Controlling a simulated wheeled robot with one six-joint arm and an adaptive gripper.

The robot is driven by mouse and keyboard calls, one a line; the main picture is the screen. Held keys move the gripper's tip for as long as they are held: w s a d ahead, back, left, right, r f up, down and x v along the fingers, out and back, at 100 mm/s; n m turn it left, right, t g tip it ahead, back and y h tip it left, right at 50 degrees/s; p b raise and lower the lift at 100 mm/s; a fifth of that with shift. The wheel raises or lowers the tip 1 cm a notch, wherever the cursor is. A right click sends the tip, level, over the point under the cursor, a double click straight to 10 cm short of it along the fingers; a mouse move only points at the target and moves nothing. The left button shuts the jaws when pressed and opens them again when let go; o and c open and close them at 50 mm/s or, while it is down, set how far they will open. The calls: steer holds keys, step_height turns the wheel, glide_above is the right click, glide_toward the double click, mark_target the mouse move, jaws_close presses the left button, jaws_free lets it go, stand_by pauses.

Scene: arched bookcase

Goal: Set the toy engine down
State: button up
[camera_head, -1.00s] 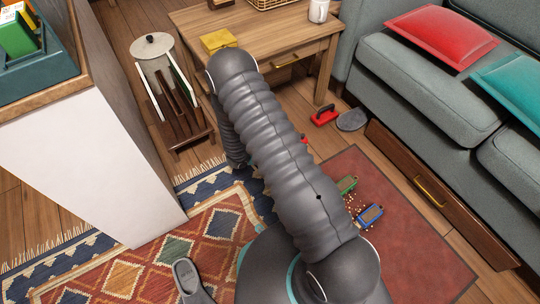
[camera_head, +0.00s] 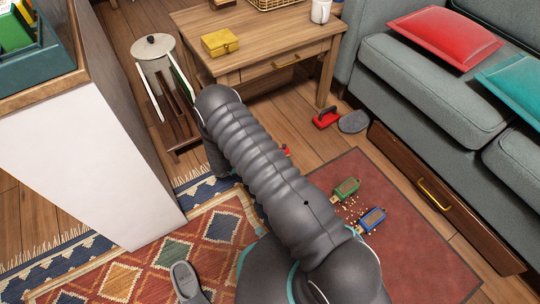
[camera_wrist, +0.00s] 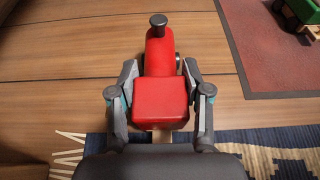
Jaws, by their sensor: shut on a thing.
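The red toy engine (camera_wrist: 160,103), with a dark-capped funnel, is between the two fingers of my gripper (camera_wrist: 160,82) in the wrist view. The fingers are shut on its sides. Wooden floorboards lie below it, and I cannot tell whether it touches them. In the head view only a small red bit of the engine (camera_head: 286,150) shows beside my arm, which hides the gripper. A green toy wagon (camera_head: 346,187) and a blue one (camera_head: 373,219) stand on the rust-red mat (camera_head: 420,250); the green one also shows in the wrist view (camera_wrist: 299,12).
Small tan bits are scattered by the wagons. A patterned rug (camera_head: 170,236) lies in front. A wooden table (camera_head: 260,50) stands behind. Bare floor (camera_head: 315,145) shows between.

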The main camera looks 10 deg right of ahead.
steer(key=shift+f, duration=0.1)
steer(key=o, duration=1.3)
steer(key=shift+o, duration=0.2)
